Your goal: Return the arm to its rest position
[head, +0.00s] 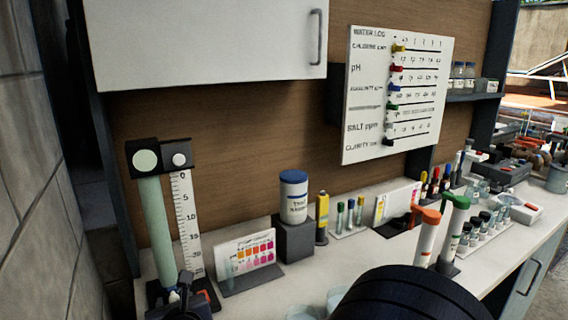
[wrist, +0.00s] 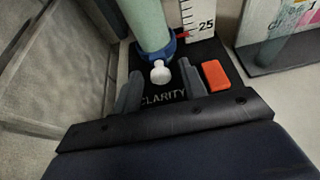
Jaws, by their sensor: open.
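My gripper (wrist: 160,76) is open in the wrist view, with its two grey fingers apart. A small white knob (wrist: 160,72) at the foot of the pale green clarity tube (wrist: 145,22) shows between the fingertips; I cannot tell whether they touch it. The black base marked CLARITY (wrist: 205,52) lies beyond and below the fingers. An orange block (wrist: 215,76) sits on it, right of the right finger. In the head view the tube (head: 157,225) stands upright at the left, beside a white scale (head: 186,225). A dark part of my gripper shows at its foot, fingers unclear.
A grey wall (head: 30,150) stands close on the left. A colour chart (head: 247,259), a white jar (head: 293,195) and several bottles and vials line the counter (head: 285,288). A water log board (head: 395,95) hangs above, beside a white cabinet (head: 205,45).

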